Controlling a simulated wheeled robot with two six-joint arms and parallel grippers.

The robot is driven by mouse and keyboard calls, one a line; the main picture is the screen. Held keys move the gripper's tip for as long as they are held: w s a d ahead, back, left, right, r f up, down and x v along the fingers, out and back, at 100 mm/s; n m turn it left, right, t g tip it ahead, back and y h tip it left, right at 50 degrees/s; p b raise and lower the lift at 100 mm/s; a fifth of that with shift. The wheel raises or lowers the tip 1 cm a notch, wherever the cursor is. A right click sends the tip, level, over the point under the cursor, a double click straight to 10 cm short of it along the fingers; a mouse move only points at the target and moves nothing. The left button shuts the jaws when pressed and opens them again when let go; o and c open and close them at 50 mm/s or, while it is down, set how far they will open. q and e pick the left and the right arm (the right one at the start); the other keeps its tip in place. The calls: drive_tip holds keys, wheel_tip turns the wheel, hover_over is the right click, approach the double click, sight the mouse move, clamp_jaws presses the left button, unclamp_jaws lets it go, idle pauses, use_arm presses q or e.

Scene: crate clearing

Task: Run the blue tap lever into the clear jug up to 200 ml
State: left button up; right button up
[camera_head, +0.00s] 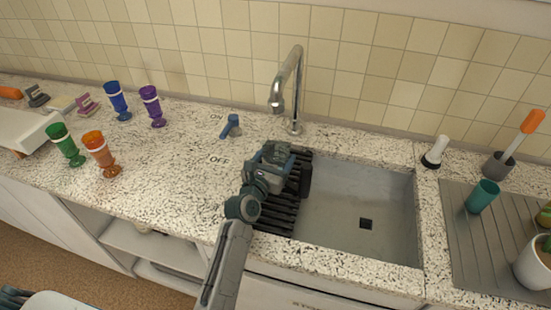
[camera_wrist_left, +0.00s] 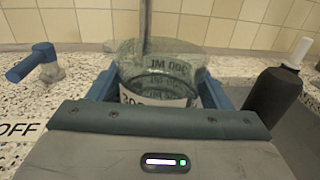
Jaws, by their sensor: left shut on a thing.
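My left gripper (camera_head: 272,168) is over the dark slatted rack at the sink's left side. It is shut on the clear jug (camera_wrist_left: 165,75), which looks upright between its blue fingers in the left wrist view. Markings show on the jug's wall; I cannot make out any water level. In the head view the gripper largely hides the jug. The tap (camera_head: 291,85) stands behind the sink with its spout end above and beyond the gripper. The blue tap lever (camera_head: 231,124) is on the counter between the ON and OFF labels, untouched; it also shows in the left wrist view (camera_wrist_left: 34,62).
The sink (camera_head: 355,205) is open right of the rack (camera_head: 275,215). A dark object (camera_wrist_left: 272,97) stands close right of the gripper. Several coloured goblets (camera_head: 117,102) stand left.

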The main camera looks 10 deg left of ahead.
idle(0.3)
use_arm(q)
drive_tip(key=shift+f+b, duration=0.3)
drive_tip(key=shift+f, duration=0.2)
drive_tip(key=o, duration=1.3)
drive_tip(key=shift+o, duration=0.2)
drive_tip(key=shift+s+f, duration=0.1)
drive_tip(key=shift+s, duration=0.05)
drive_tip(key=s, duration=0.3)
drive_tip(key=s+a+b, duration=0.1)
drive_tip(key=s, duration=0.5)
drive_tip(key=shift+s+a+b, duration=0.2)
drive_tip(key=shift+a+b, duration=0.15)
drive_tip(key=shift+a, duration=0.05)
drive_tip(key=shift+s+a, duration=0.1)
drive_tip(key=shift+s, duration=0.45)
